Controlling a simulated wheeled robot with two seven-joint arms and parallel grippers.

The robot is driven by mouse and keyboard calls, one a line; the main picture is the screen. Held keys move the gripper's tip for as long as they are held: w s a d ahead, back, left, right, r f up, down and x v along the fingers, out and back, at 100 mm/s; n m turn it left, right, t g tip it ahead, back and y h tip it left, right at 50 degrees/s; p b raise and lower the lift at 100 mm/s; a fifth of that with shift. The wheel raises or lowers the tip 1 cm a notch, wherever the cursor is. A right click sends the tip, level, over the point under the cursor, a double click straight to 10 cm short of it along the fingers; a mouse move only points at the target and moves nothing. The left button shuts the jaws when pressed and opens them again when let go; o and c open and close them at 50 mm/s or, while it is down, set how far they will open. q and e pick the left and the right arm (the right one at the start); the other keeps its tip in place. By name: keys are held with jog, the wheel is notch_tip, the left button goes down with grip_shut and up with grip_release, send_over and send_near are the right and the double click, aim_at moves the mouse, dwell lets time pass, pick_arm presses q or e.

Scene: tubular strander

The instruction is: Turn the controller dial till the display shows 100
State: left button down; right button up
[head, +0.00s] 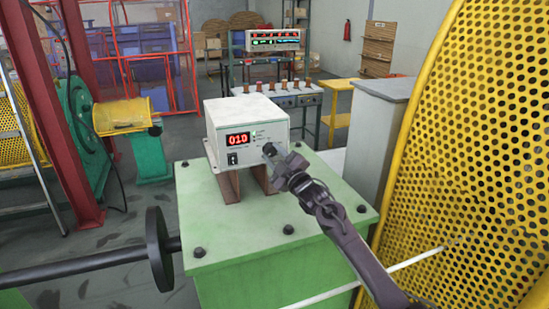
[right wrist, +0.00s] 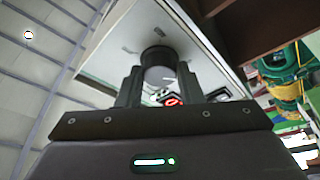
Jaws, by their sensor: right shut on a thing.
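The controller (head: 247,122) is a white box on brown supports on top of a green machine housing. Its red display (head: 237,139) reads 010, with a black switch below it. The dial sits at the right of the front face and is mostly hidden by my right gripper (head: 273,153) in the head view. In the right wrist view the dark round dial (right wrist: 158,56) shows between the fingers of my right gripper (right wrist: 159,80), which is shut on it. My left gripper is not in view.
A yellow perforated guard (head: 475,150) stands close on the right, beside a grey cabinet (head: 378,130). The green housing (head: 255,255) has bolts on its top. A black shaft with a disc (head: 158,248) runs at the left. A bench with spools stands behind.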

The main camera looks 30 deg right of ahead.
jog(key=m, duration=0.1)
jog(key=m+h+b, duration=0.1)
jog(key=m, duration=0.1)
jog(key=shift+a+f, duration=0.15)
jog(key=shift+f, duration=0.15)
jog(key=m+h+b, duration=0.1)
jog(key=m+h, duration=0.1)
jog(key=m, duration=0.1)
jog(key=shift+m+t+b, duration=0.3)
jog(key=shift+m+b, duration=0.1)
jog(key=m+h+b, duration=0.1)
jog(key=m+h, duration=0.1)
jog(key=m, duration=0.3)
jog(key=shift+a, duration=0.15)
jog(key=shift+r+m+g+h+b, duration=0.2)
jog(key=shift+m+h, duration=0.3)
jog(key=shift+m, duration=0.65)
jog(key=shift+f+m+g+h+b, duration=0.1)
jog(key=shift+m+g+h, duration=0.3)
jog(key=shift+m, duration=0.75)
jog(key=shift+h, duration=0.3)
jog(key=o, duration=1)
jog(key=shift+r, duration=0.1)
jog(key=shift+c, duration=0.2)
